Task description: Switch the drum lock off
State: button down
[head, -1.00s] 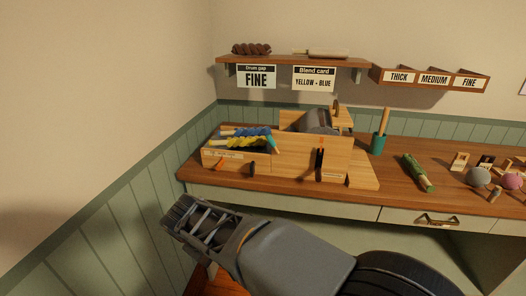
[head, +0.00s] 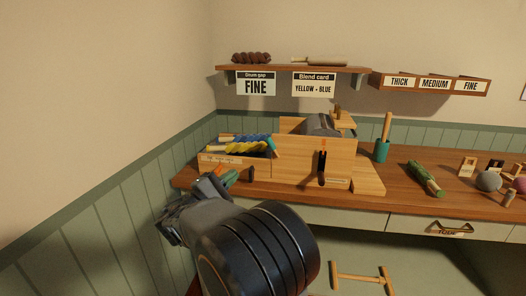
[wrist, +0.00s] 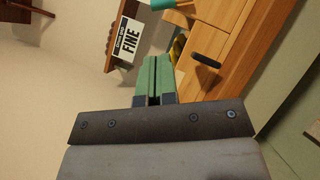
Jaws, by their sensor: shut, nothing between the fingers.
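The wooden drum machine (head: 290,163) sits on the bench, its grey drum (head: 320,124) behind the front panel. A dark upright lever (head: 322,168) is on that panel. I cannot read which control is the drum lock. At left is the low front box (head: 215,160) with blue and yellow fibre rolls (head: 238,144). My gripper (head: 226,178) is in front of this box. In the wrist view its green fingers (wrist: 153,66) are shut together and empty. A black knob (wrist: 207,61) on the wooden face is right of the fingertips, apart from them. The gripper partly hides the box front.
A teal pot with a stick (head: 382,150), a green roll (head: 425,178) and several small items stand to the right on the bench (head: 400,200). The cards (head: 256,84) hang below the shelf (head: 290,68). The left wall is close to my arm.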

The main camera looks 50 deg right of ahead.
aim_at(273, 147)
jog(key=b+x, duration=0.1)
jog(key=x, duration=1.3)
jog(key=shift+b, duration=0.35)
